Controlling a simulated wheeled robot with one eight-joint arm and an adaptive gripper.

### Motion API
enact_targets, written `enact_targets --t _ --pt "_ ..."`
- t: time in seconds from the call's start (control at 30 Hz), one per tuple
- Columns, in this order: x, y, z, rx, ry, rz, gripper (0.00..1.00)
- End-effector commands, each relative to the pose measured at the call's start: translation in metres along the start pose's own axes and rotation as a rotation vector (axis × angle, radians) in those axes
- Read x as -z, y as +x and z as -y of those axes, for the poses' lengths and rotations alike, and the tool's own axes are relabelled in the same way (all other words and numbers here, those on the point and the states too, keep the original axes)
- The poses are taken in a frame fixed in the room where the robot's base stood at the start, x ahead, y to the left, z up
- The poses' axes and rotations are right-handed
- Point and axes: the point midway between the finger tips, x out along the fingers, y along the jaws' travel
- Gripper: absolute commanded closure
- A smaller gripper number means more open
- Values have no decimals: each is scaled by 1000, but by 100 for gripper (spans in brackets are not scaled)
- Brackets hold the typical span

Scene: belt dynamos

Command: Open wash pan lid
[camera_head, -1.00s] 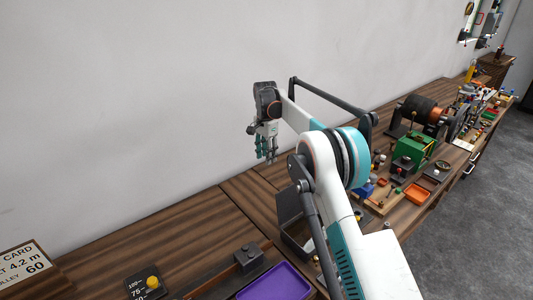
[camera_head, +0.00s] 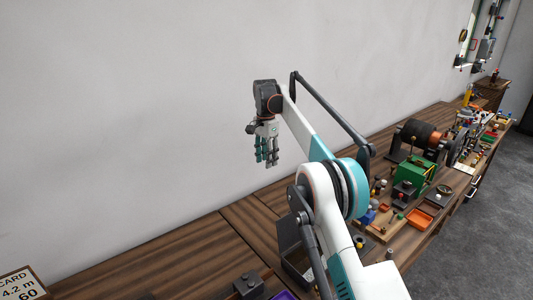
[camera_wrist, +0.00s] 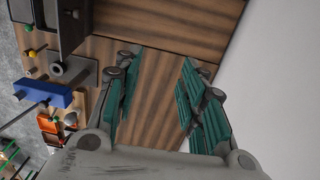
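My gripper (camera_head: 266,160) hangs fingers down in front of the pale wall, above the back of the bench. In the wrist view its teal-padded fingers (camera_wrist: 160,65) are spread apart with only bare wood and wall between them, so it is open and empty. A dark grey metal pan (camera_head: 297,268) stands on the bench below my arm, partly hidden by it. A grey panel (camera_head: 287,235) rises at its back, seemingly a raised lid, though I cannot be sure. A dark grey box-like part, probably the same pan, shows in the wrist view (camera_wrist: 66,20). My gripper is apart from it.
A green machine (camera_head: 413,176), an orange tray (camera_head: 419,219) and a blue block (camera_head: 367,215) crowd the bench at the right. A dark block (camera_head: 248,286) and a purple tray (camera_head: 283,295) lie at the front. The bench at the back left is bare.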

Motion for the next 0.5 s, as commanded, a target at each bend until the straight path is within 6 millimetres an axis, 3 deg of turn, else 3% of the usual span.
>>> enact_targets --t 0.2,0.5 --pt "0 -17 0 0 0 0 62" --pt "0 -22 -1 0 0 0 62"
